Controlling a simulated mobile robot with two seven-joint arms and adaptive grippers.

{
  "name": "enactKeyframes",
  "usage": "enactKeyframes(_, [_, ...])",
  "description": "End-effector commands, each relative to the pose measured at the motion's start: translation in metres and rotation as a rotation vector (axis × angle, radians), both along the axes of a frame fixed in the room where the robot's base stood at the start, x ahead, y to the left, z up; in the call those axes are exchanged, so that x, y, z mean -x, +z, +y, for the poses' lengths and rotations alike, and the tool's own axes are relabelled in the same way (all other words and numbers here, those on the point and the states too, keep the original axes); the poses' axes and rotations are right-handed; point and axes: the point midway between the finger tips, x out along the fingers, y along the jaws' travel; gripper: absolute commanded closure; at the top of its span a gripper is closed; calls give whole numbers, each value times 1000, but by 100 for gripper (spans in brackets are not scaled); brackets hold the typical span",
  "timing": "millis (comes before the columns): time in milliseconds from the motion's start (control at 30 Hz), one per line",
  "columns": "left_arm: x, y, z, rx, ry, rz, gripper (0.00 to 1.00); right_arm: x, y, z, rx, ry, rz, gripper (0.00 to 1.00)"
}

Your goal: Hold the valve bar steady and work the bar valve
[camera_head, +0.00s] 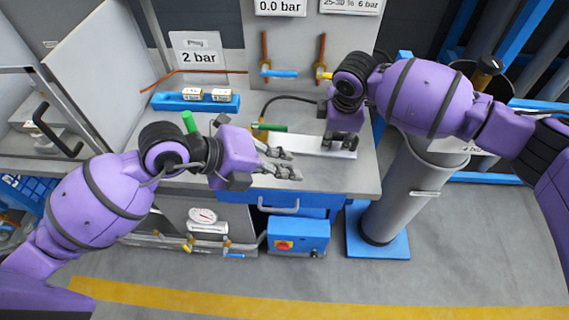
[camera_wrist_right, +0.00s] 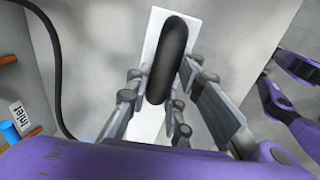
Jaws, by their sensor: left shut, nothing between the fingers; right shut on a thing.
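A pale, flat bar (camera_head: 318,149) lies along the worktop; I take it to be the valve bar. It shows in the right wrist view (camera_wrist_right: 153,42) behind a black rounded part (camera_wrist_right: 173,62). My right gripper (camera_head: 343,141) points down at the bar's right half and is shut on the black part, which stands between its fingers in the wrist view. The grip is mostly hidden in the head view. My left gripper (camera_head: 288,164) is shut and empty, pointing right over the bar's left part. A green handle (camera_head: 270,127) lies behind it; its link to the bar is unclear.
A blue block with two small labelled parts (camera_head: 210,95) sits behind my left arm. A valve with a blue lever (camera_head: 277,73) and one with a yellow lever (camera_head: 322,73) are on the back panel. A black hose (camera_head: 285,98) curves across the worktop. A grey cylinder (camera_head: 405,190) stands at the right.

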Motion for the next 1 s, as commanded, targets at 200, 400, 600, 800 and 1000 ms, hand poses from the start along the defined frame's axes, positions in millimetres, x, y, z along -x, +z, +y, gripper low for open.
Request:
enactKeyframes(200, [0,-3,0,0,-1,5,100,6,-10,1,2,5,17,78])
enactKeyframes(400, [0,-2,0,-1,0,3,100,5,-7,0,2,4,13,58])
enactKeyframes(600, [0,-1,0,0,-1,2,100,2,-4,0,1,2,6,58])
enactKeyframes(800, [0,-1,0,0,-1,1,100,3,10,1,-1,2,2,58])
enactKeyframes(1000, [0,-1,0,0,-1,1,100,11,49,1,0,3,1,58])
